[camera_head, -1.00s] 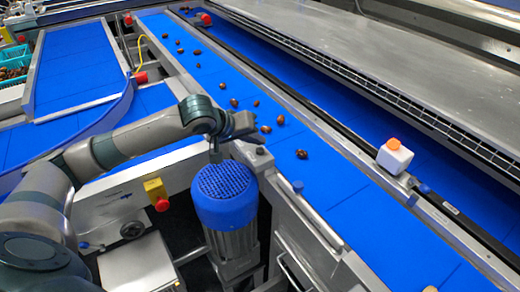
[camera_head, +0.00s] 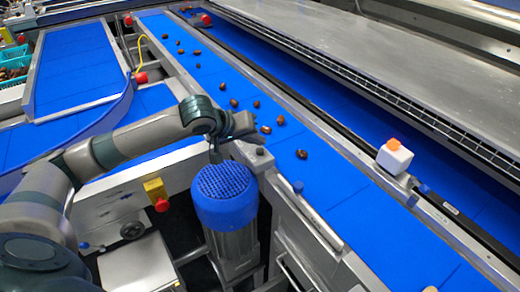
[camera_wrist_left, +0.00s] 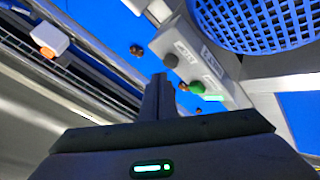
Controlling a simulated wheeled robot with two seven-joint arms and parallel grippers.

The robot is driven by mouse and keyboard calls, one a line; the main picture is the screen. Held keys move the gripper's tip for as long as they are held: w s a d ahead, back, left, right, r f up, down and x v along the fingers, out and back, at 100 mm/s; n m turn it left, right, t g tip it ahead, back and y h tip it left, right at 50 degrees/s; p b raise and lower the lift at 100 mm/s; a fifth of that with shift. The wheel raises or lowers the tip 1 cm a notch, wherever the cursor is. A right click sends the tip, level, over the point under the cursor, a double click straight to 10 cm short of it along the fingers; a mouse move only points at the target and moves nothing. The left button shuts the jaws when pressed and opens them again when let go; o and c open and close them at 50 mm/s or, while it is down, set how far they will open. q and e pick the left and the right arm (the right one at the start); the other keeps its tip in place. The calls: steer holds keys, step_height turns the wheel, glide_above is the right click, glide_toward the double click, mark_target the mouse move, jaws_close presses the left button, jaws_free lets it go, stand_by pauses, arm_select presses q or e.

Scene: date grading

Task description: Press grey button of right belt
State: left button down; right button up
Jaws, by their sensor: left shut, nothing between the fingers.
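The right belt (camera_head: 340,182) is a long blue conveyor with brown dates on it. A metal control box (camera_wrist_left: 186,42) at its edge shows in the left wrist view with two labels, a dark grey button (camera_wrist_left: 170,61) and a green button (camera_wrist_left: 196,87). The grey button also appears to show in the head view (camera_head: 260,151). My left gripper (camera_head: 248,130) is shut and empty, just above the box. In the left wrist view its fingertips (camera_wrist_left: 158,80) appear close to the grey button; I cannot tell whether they touch it. My right gripper is out of view.
A blue-capped motor (camera_head: 225,190) stands below my left gripper. A white block with an orange top (camera_head: 394,155) sits on the belt's far rail. A red button on a yellow box (camera_head: 156,190) is at the lower left. Several dates (camera_head: 301,154) lie along the belt.

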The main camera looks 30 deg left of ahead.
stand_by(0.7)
arm_select(q)
steer(key=shift+f, duration=0.6)
stand_by(0.5)
steer(key=shift+f+p, duration=0.3)
stand_by(0.6)
steer(key=shift+r+p, duration=0.9)
steer(key=shift+p, duration=0.3)
step_height(320, 180, up, 5)
steer(key=p, duration=0.5)
steer(key=shift+p, duration=0.35)
